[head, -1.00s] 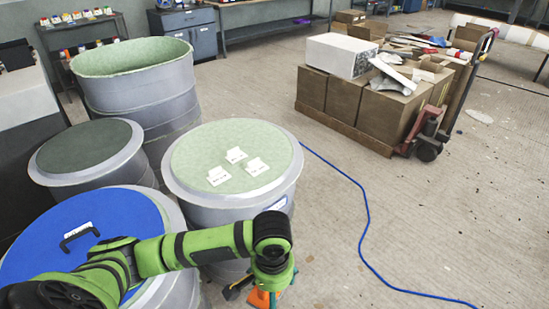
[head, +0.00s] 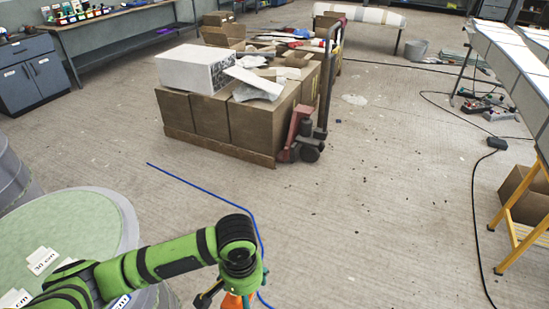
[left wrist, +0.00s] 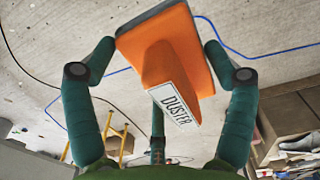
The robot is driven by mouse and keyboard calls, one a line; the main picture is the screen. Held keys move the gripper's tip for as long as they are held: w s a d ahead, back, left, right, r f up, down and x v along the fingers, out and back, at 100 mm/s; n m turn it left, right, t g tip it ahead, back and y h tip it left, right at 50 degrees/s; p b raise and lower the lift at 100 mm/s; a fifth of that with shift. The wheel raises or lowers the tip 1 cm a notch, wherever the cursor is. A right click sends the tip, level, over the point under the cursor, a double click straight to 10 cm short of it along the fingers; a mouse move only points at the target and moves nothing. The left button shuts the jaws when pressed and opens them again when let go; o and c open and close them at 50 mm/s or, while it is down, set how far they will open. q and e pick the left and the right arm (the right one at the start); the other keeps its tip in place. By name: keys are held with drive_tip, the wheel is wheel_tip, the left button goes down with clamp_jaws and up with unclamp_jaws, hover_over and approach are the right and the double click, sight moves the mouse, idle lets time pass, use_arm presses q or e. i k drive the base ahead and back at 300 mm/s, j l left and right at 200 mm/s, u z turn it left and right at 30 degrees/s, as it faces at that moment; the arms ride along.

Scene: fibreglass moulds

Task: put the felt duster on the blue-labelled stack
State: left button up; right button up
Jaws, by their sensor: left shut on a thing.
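My left gripper (head: 238,290) hangs over the floor at the bottom of the head view, right of a green-topped grey drum. Only a little orange of the duster (head: 236,301) shows in the head view. I cannot pick out a blue-labelled stack for sure. My right gripper is out of view.
White cards, one reading 30 cm (head: 42,260), lie on the drum top (head: 85,215). A pallet truck (head: 301,135) with cartons (head: 210,115) stands at the back. A yellow trestle (head: 520,240) and black cable (head: 475,215) are at right.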

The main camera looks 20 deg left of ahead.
sight(72, 222)
drive_tip(key=i+u, duration=0.2)
drive_tip(key=i, duration=0.5)
drive_tip(key=i+l+u, duration=0.2)
drive_tip(key=i, duration=0.5)
drive_tip(key=i+j+u, duration=0.1)
drive_tip(key=i+u, duration=0.5)
drive_tip(key=u, duration=0.2)
drive_tip(key=i+u, duration=0.4)
drive_tip(key=i+l+u, duration=0.15)
drive_tip(key=u, duration=0.3)
drive_tip(key=i+j+u, duration=0.1)
drive_tip(key=i+u, duration=0.2)
drive_tip(key=u, duration=0.15)
drive_tip(key=i+u, duration=0.45)
drive_tip(key=i+l+u, duration=0.2)
drive_tip(key=u, duration=0.25)
drive_tip(key=i+l+u, duration=0.2)
drive_tip(key=u, duration=0.25)
drive_tip(key=i+l, duration=0.05)
